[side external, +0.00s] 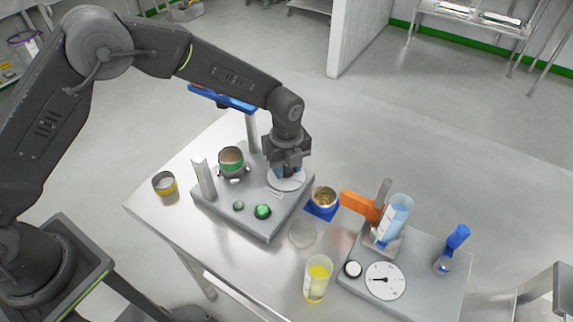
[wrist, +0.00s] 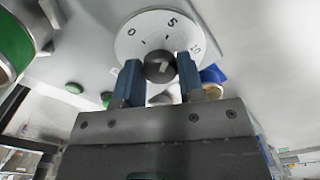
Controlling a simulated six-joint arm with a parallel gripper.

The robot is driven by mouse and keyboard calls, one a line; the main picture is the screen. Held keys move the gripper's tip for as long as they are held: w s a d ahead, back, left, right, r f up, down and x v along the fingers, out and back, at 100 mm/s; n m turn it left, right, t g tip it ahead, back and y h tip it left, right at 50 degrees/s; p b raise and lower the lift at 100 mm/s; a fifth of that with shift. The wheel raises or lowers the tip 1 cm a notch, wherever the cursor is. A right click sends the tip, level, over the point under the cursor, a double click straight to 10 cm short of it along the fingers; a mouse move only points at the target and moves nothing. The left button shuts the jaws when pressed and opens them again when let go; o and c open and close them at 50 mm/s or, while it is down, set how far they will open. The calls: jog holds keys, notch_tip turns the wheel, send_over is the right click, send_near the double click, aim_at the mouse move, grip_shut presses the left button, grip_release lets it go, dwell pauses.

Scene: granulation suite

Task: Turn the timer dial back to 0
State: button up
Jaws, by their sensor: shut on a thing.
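The timer dial is a white disc (wrist: 128,45) marked 0, 5 and 10, with a dark round knob (wrist: 159,66) at its middle. In the side view the dial (side external: 287,184) lies on the top of a grey unit, mostly covered by my gripper (side external: 286,171). My gripper comes down from above; in the wrist view its two blue fingers (wrist: 160,80) are closed on the knob from both sides. A pale mark shows on the knob, but I cannot tell which number it points to.
The grey unit (side external: 255,222) also carries a metal post (side external: 204,180), a green-banded cup (side external: 231,160) and green buttons (side external: 263,211). To the right are a small metal bowl (side external: 324,196), a beaker of yellow liquid (side external: 317,279) and a second unit with a gauge (side external: 390,290).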

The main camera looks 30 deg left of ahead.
jog(key=shift+n, duration=1.5)
jog(key=o, duration=0.9)
